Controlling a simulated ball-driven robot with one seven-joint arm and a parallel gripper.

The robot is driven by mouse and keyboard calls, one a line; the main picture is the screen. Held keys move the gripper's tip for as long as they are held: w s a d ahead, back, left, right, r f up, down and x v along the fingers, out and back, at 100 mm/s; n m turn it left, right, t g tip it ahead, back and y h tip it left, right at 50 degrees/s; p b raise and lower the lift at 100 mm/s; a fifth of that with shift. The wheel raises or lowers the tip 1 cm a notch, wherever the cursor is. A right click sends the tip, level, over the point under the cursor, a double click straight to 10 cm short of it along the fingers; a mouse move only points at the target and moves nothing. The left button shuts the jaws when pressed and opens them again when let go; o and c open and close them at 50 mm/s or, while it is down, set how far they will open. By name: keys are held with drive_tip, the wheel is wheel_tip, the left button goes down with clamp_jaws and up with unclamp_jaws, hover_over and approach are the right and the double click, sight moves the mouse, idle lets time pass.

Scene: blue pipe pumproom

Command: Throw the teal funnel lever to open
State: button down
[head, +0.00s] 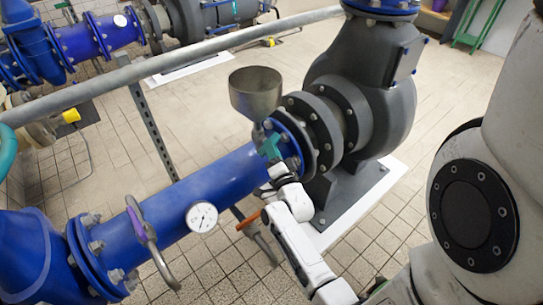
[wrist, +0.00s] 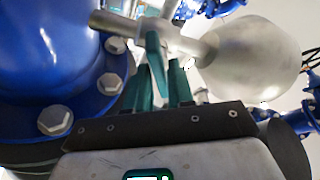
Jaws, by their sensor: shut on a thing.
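The teal funnel lever (head: 270,146) sits below the grey metal funnel (head: 255,92), close to the blue flange in the head view. My gripper (head: 279,170) has its fingers at the lever. In the wrist view the teal lever (wrist: 155,55) hangs from a metal valve stem, with the pale funnel (wrist: 255,58) to its right. My gripper (wrist: 160,85) is shut on the lever, its fingers on either side of it. The exact contact is partly hidden in the head view.
A blue pipe (head: 235,180) with a round gauge (head: 202,217) runs left of the lever. A purple-handled lever (head: 135,222) and an orange-handled one (head: 248,219) are nearby. The dark pump (head: 375,90) stands behind. A grey rail (head: 175,62) crosses the upper left.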

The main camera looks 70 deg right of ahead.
drive_tip(key=shift+d+f+n+t+y+b, duration=0.1)
drive_tip(key=shift+n+t+y+b, duration=0.8)
drive_tip(key=shift+n, duration=1.75)
drive_tip(key=shift+d+r+n+t+y+b, duration=0.1)
drive_tip(key=shift+n+t+y+b, duration=0.25)
drive_tip(key=shift+n+t+b, duration=1.65)
drive_tip(key=shift+f+n+t+y+b, duration=0.1)
drive_tip(key=shift+n+t+y+b, duration=0.4)
drive_tip(key=shift+n, duration=2.75)
drive_tip(key=shift+n+y, duration=0.35)
drive_tip(key=shift+n, duration=0.05)
drive_tip(key=c, duration=1.2)
unclamp_jaws()
drive_tip(key=shift+d, duration=0.1)
drive_tip(key=shift+o, duration=0.2)
drive_tip(key=p+v, duration=0.1)
drive_tip(key=v, duration=0.9)
drive_tip(key=shift+s+a, duration=0.25)
drive_tip(key=shift+s, duration=0.1)
